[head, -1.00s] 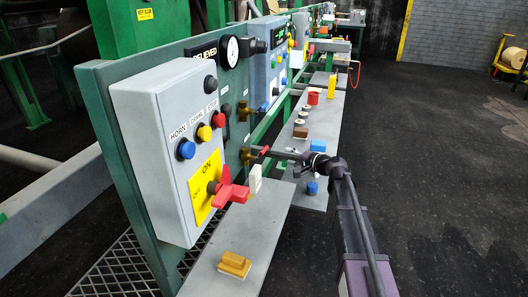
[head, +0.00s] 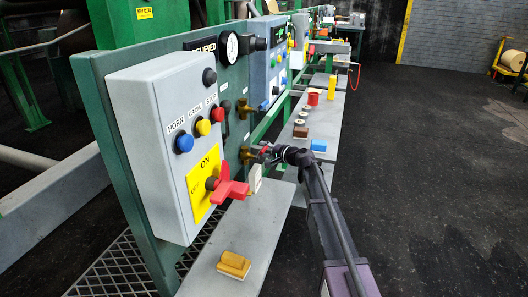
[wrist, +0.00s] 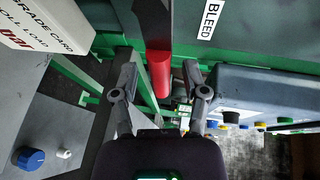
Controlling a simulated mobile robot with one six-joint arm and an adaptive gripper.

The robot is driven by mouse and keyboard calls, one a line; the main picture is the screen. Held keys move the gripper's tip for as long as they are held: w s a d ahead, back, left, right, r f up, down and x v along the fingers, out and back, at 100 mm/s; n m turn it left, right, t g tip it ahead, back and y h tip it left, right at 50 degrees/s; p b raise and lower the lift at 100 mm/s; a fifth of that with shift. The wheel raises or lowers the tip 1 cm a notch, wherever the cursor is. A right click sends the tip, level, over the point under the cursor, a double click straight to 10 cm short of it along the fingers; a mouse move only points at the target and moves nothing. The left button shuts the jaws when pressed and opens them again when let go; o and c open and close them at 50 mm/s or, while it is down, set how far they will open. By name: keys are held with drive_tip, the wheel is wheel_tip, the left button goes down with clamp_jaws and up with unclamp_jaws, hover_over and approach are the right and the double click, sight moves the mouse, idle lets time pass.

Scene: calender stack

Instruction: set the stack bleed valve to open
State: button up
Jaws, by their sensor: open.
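The bleed valve is a brass fitting (head: 245,155) low on the green panel in the head view, with a red handle beside it, partly hidden by my gripper. In the wrist view the red handle (wrist: 160,75) comes down from the top, its end between my two fingers. A white BLEED label (wrist: 210,20) is on the panel to its right. My gripper (wrist: 160,78) is open, with a finger on each side of the handle and gaps showing. In the head view my gripper (head: 266,152) is at the valve. I cannot tell the valve's setting from its handle.
A grey control box (head: 150,140) with buttons and a red rotary switch (head: 228,188) stands left of the valve. A white card holder (wrist: 50,25) is close at upper left in the wrist view. A shelf (head: 240,225) lies below; open floor is at right.

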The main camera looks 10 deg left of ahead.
drive_tip(key=shift+w+a, duration=0.15)
drive_tip(key=shift+a, duration=0.1)
clamp_jaws()
